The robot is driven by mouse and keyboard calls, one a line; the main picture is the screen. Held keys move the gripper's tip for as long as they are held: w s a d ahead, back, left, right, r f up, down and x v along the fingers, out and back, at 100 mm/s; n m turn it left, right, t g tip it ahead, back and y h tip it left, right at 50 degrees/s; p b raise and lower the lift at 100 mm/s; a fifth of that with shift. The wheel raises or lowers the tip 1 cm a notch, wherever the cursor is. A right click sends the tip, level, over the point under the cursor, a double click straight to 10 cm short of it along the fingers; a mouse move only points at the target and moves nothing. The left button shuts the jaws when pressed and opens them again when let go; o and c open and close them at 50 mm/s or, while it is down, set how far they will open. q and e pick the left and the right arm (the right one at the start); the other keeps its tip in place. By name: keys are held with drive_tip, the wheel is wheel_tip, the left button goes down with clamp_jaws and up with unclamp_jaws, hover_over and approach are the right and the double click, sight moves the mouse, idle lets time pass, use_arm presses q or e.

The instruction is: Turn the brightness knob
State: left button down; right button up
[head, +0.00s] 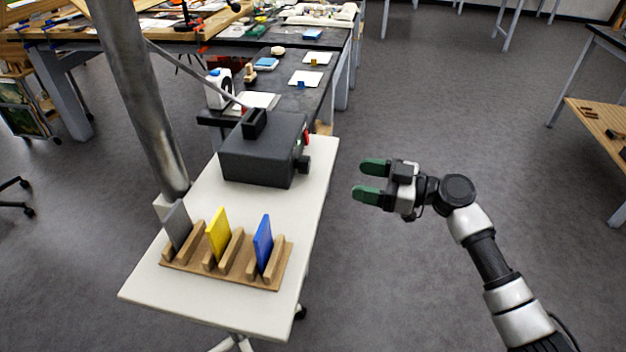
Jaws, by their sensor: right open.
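A dark grey box-shaped device (258,155) stands on a white cart table. A black knob (304,164) sticks out of its right side, low down. A small red part (306,138) shows above the knob. Which control is for brightness cannot be read. My right gripper (364,180) is open and empty, its two green fingertips pointing left. It is over the floor, right of the table and apart from the knob. My left gripper is not in view.
The white table (205,293) also bears a wooden rack (225,272) with grey, yellow and blue plates. A metal pole (145,100) rises at its left. A dark workbench (300,90) with cards stands behind. The floor between gripper and table is clear.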

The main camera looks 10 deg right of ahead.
sight(309, 166)
drive_tip(key=shift+n+y, duration=0.3)
drive_tip(key=shift+n, duration=0.1)
drive_tip(key=p+x, duration=0.1)
drive_tip(key=x, duration=0.2)
drive_tip(key=r+p+x, duration=0.1)
drive_tip(key=x, duration=0.2)
drive_tip(key=p+x, duration=0.1)
drive_tip(key=x, duration=0.2)
drive_tip(key=shift+s+a+r, duration=0.2)
drive_tip(key=shift+a+r, duration=0.05)
drive_tip(key=shift+a, duration=0.15)
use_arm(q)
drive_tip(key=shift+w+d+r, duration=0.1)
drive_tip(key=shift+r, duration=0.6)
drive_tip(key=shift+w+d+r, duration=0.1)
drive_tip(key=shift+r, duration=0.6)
use_arm(e)
drive_tip(key=shift+w+a+f, duration=0.15)
drive_tip(key=shift+w+a, duration=0.1)
drive_tip(key=shift+a, duration=0.35)
